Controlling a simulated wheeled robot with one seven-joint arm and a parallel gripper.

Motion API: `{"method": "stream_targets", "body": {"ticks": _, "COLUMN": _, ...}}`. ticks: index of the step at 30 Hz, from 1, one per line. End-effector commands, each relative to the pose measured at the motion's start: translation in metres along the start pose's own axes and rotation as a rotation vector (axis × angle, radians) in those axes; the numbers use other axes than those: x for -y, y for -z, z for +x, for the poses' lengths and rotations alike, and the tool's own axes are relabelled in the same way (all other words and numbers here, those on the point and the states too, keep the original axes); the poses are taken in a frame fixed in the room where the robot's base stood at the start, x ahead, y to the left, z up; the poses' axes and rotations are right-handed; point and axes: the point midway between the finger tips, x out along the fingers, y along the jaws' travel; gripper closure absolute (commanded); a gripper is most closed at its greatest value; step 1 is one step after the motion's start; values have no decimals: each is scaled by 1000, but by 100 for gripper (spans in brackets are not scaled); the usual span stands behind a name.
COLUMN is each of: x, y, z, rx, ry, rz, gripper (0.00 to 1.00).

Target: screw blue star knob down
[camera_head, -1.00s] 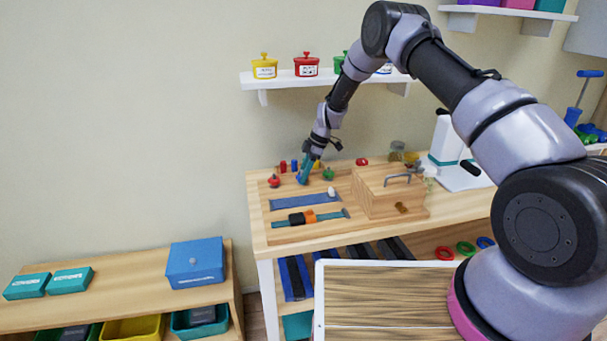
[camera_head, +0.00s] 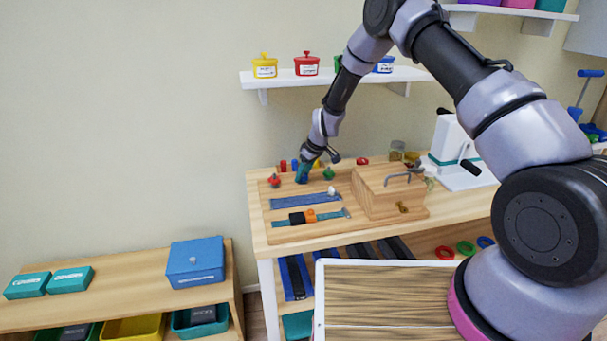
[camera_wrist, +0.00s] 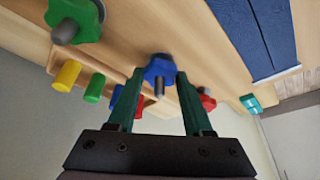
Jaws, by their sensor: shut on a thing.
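The blue star knob (camera_wrist: 160,68) shows in the wrist view on a short metal stud, between the two green fingertips of my gripper (camera_wrist: 157,82). My gripper is shut on it.
Coloured pegs (camera_wrist: 67,76) stand close behind the knobs. A blue strap (camera_head: 300,201) and a teal strap with buckle (camera_head: 335,214) lie in front. A wooden box with a handle (camera_head: 385,195) stands to the right. A wall shelf with pots (camera_head: 306,65) hangs above.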

Motion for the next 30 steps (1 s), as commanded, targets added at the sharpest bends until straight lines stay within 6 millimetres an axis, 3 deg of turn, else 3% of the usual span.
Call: {"method": "stream_targets", "body": {"ticks": 30, "x": 6, "y": 5, "z": 0, "rx": -2, "ry": -372, "rz": 886, "gripper": 100}}
